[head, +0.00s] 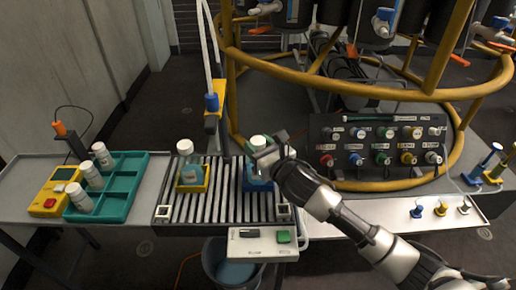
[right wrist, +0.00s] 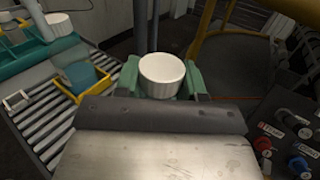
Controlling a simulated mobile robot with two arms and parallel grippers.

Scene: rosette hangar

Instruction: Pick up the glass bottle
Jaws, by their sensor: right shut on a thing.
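My right gripper (head: 265,154) reaches in from the right over the roller conveyor and is shut on a glass bottle (head: 258,142) with a white ribbed cap. In the right wrist view the cap (right wrist: 162,70) sits between the two green finger pads. The bottle's body is mostly hidden by the gripper. It is at a blue holder (head: 257,184); I cannot tell whether it still touches it. A second clear bottle (head: 190,172) with a white cap stands upright in a yellow holder to the left. My left gripper is not in view.
A teal divided tray (head: 124,185) with several compartments holds white bottles at left, beside a yellow meter (head: 56,196). The roller conveyor (head: 222,207) has a control box (head: 262,241) in front. A knob panel (head: 382,145) and yellow frame rails stand right and behind.

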